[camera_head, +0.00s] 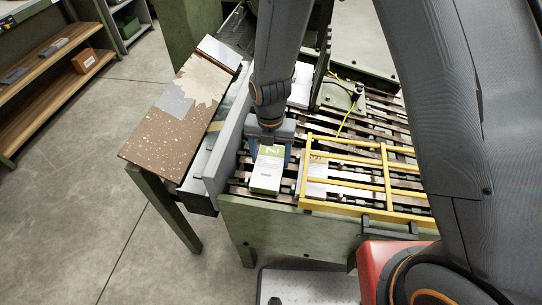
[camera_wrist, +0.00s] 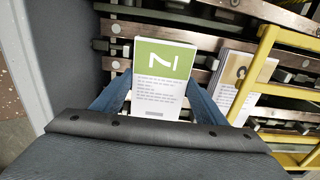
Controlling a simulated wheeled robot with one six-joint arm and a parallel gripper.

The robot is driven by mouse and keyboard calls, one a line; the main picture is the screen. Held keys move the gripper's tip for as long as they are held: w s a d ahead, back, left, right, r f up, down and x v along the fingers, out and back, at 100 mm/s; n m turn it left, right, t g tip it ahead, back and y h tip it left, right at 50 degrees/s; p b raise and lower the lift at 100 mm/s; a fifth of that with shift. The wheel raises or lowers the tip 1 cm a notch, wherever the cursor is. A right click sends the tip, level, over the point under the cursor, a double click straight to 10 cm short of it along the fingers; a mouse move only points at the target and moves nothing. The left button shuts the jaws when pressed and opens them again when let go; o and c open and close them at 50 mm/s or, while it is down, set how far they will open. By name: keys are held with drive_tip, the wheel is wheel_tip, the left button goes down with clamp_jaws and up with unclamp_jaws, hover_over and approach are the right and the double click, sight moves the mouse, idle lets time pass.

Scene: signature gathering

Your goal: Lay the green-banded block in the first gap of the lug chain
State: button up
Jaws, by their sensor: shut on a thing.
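The chain under the block is hidden.
Another printed block (camera_wrist: 234,83) lies to the right, partly under the yellow guard frame (camera_head: 385,168). A grey side wall (camera_head: 223,150) stands close on the left, with a speckled brown board (camera_head: 165,130) beyond it. A shelf (camera_head: 50,65) stands far left.

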sight(270, 159)
drive_tip(key=shift+f, duration=0.1)
drive_tip(key=o, duration=1.2)
drive_tip(key=shift+o, duration=0.2)
wheel_tip(270, 159, up, 12)
drive_tip(key=b, duration=0.2)
drive_tip(key=s+d+r+m, duration=0.1)
drive_tip(key=s+d+m, duration=0.2)
drive_tip(key=d+m, duration=0.4)
drive_tip(key=s+d+r+m, duration=0.2)
drive_tip(key=d+m, duration=0.6)
drive_tip(key=m, duration=0.8)
drive_tip(key=s+d+r+m, duration=0.1)
drive_tip(key=s+d+m, duration=0.3)
drive_tip(key=d+m, duration=0.3)
drive_tip(key=shift+d+r+m+t, duration=0.2)
drive_tip(key=shift+r+m+t, duration=0.1)
drive_tip(key=shift+m, duration=1.9)
